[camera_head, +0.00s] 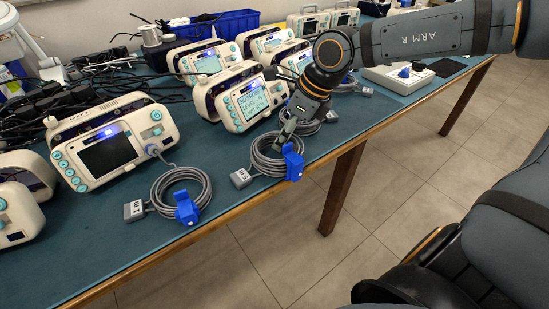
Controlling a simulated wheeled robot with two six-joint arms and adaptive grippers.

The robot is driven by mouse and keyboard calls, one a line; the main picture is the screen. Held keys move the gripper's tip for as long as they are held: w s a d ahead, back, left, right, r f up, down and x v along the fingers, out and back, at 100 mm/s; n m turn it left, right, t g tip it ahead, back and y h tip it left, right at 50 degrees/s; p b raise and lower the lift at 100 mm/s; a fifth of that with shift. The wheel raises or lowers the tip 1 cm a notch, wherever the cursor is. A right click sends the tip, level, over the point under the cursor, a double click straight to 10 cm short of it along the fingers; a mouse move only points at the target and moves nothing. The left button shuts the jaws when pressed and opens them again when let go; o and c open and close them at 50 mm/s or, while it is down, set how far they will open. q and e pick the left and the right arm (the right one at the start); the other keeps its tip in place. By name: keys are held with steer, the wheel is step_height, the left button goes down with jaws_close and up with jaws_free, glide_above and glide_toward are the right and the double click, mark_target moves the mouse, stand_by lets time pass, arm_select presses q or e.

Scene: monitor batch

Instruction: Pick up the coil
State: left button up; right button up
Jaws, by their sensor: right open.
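My right gripper (286,136) points down over a grey cable coil (255,160) near the table's front edge. The gripper is open, with its fingertips at the coil's upper right part; I cannot tell whether they touch it. A blue clip (293,162) sits on this coil's right side, and a grey tag (241,178) lies at its left. A second grey coil (206,184) lies further left, with its own blue clip (186,208) and tag (133,211). My left gripper is not in view.
Several white monitors stand behind the coils, including one with a dark screen (110,154) and one with a lit screen (252,102). Dark cables (75,90) crowd the back left. A flat white device (398,78) lies right.

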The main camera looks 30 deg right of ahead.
steer(key=shift+a+f, duration=0.1)
steer(key=shift+s, duration=0.15)
steer(key=shift+c, duration=0.3)
jaws_close()
steer(key=shift+r, duration=0.2)
